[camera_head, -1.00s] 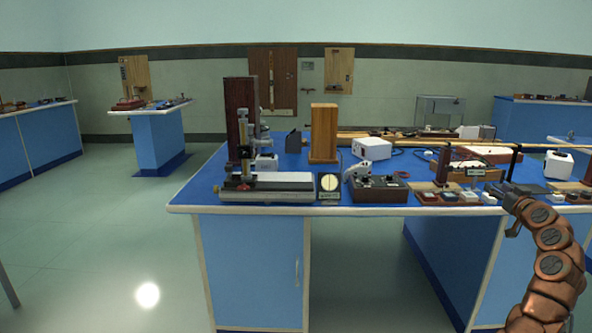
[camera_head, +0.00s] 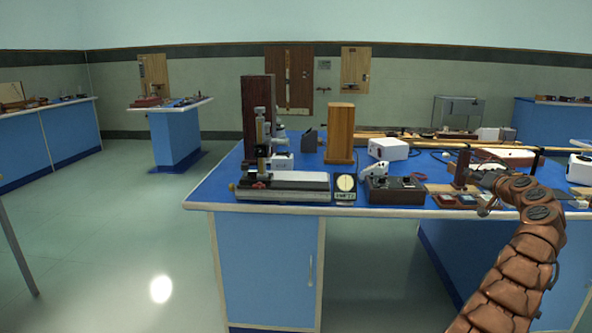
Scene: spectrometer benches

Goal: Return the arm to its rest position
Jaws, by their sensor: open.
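My copper-coloured segmented arm (camera_head: 525,255) rises from the bottom right of the head view and bends left at the top. My gripper (camera_head: 482,192) is at its end, over the front right part of the blue bench. It looks small and dark against the items behind it, and its fingers are hard to make out. I see nothing held in it. A dark upright block (camera_head: 462,168) and small coloured pieces (camera_head: 467,199) on a board are right beside or behind it; I cannot tell whether it touches them.
The blue bench (camera_head: 215,187) carries a microscope-like instrument (camera_head: 264,150), a round-dial meter (camera_head: 345,187), a dark control box (camera_head: 396,190), a wooden block (camera_head: 340,134) and a white box (camera_head: 388,149). Open floor (camera_head: 120,240) lies to the left. A smaller bench (camera_head: 175,138) stands behind.

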